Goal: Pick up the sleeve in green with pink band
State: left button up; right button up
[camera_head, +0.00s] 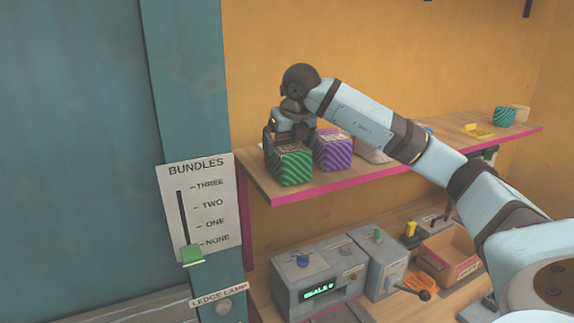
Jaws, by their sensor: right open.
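A green striped block (290,167), which looks like a wrapped sleeve, stands upright at the left end of the shelf. A pale band or label shows on its top; I cannot make out a pink band. My right gripper (290,140) is open and points down right at the top of this block. One finger is at its left and the other is near its right side; I cannot tell whether they touch it. A purple striped block (334,152) stands close beside it on the right. Another small green block (504,117) is at the shelf's far right end. My left gripper is not in view.
The shelf (340,183) has a pink front edge. Yellow pieces (478,131) lie towards its right end. Below are a grey machine (318,287) with a green display and an open box (450,256). A teal post (185,80) with a bundles slider panel (211,215) stands at the left.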

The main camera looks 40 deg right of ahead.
jog(key=shift+x, duration=1)
jog(key=shift+r, duration=0.1)
jog(key=shift+f+b, duration=0.25)
jog(key=shift+b, duration=0.05)
jog(key=c, duration=0.9)
jog(key=shift+r, duration=0.1)
